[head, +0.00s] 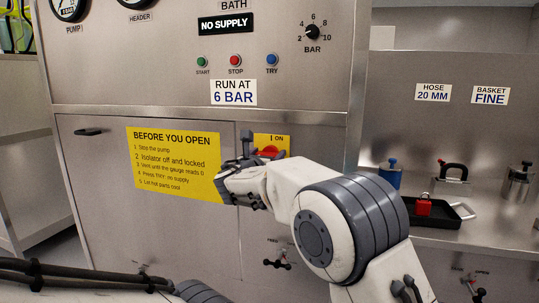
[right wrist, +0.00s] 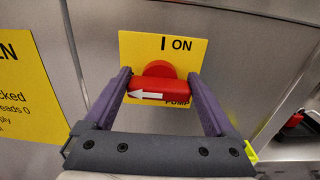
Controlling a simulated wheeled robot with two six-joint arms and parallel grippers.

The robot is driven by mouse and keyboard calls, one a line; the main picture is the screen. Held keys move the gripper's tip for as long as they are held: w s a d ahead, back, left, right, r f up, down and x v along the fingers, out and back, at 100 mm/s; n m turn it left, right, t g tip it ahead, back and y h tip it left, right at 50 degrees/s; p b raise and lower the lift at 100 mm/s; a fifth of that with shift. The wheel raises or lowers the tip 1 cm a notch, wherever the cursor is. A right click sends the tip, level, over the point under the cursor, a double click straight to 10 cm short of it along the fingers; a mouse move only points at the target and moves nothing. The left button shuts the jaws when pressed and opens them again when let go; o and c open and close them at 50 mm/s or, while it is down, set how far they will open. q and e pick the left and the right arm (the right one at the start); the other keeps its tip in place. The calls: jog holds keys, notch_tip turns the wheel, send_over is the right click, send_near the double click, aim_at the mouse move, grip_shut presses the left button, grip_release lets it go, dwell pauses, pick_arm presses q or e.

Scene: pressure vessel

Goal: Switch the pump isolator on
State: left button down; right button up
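The pump isolator is a red rotary handle (head: 268,152) on a yellow plate (head: 283,143) marked "I ON" at its top. In the right wrist view the handle (right wrist: 158,88) lies level, its white arrow pointing left, away from the "I ON" mark above. My right gripper (right wrist: 158,82) has its fingers spread, one at each end of the handle; I see no clear squeeze. In the head view my right gripper (head: 241,165) is in front of the plate's left part and hides some of it. My left gripper is out of view.
A yellow "BEFORE YOU OPEN" sign (head: 170,160) is left of the isolator. Above are start, stop and try buttons (head: 236,60) and a "NO SUPPLY" display (head: 226,24). A red padlock (head: 424,206) is on a black tray (head: 448,217) at right. A valve (head: 278,264) is below.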

jog(key=shift+d, duration=0.15)
jog(key=shift+f+m+b, duration=0.15)
jog(key=shift+m+b, duration=0.65)
jog(key=shift+b, duration=0.2)
jog(key=m+b, duration=0.4)
jog(key=b, duration=0.1)
jog(key=m+b, duration=0.2)
jog(key=m, duration=0.1)
jog(key=shift+s+d+f+b, duration=0.1)
jog(key=shift+d+f+b, duration=0.1)
jog(key=shift+d+b, duration=0.1)
jog(key=m+b, duration=0.4)
jog(key=m, duration=0.1)
jog(key=shift+f, duration=0.15)
jog(key=m+b, duration=0.2)
jog(key=m, duration=0.2)
jog(key=shift+d+b, duration=0.1)
jog(key=shift+b, duration=0.3)
jog(key=shift+m, duration=0.4)
jog(key=o, duration=1)
jog(key=shift+o, duration=0.2)
